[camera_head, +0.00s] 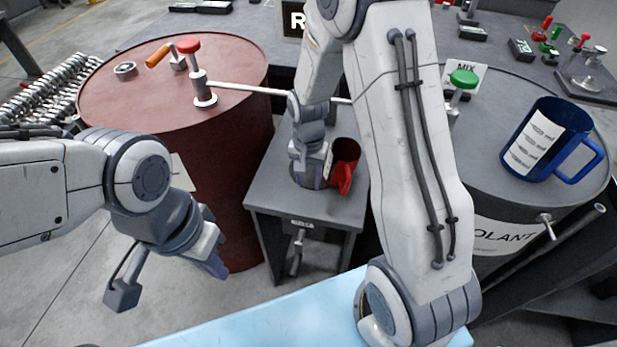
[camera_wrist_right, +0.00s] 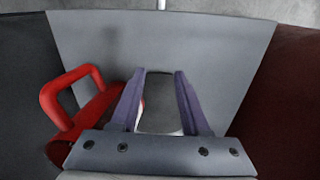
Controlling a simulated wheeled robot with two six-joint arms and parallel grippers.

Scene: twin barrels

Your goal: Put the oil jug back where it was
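A red jug (camera_head: 346,152) stands on a small grey stand (camera_head: 265,195) between two barrels; its handle faces the front. In the right wrist view its red handle (camera_wrist_right: 70,92) shows left of the fingers, and part of its body is hidden by the gripper. My right gripper (camera_head: 312,176) is low over the stand, just left of the jug. In the wrist view its fingers (camera_wrist_right: 158,105) are apart, with the jug outside them; a grey patch with a pale lower edge shows between them. My left gripper (camera_head: 214,262) hangs in front of the red barrel; its opening is unclear.
A red barrel (camera_head: 240,150) with a red-knobbed pump stands left. A grey barrel (camera_head: 480,185) stands right, bearing a blue jug (camera_head: 555,140) and a green-knobbed valve (camera_head: 462,80). A light blue surface (camera_head: 270,320) lies in front. My right arm hides part of the middle.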

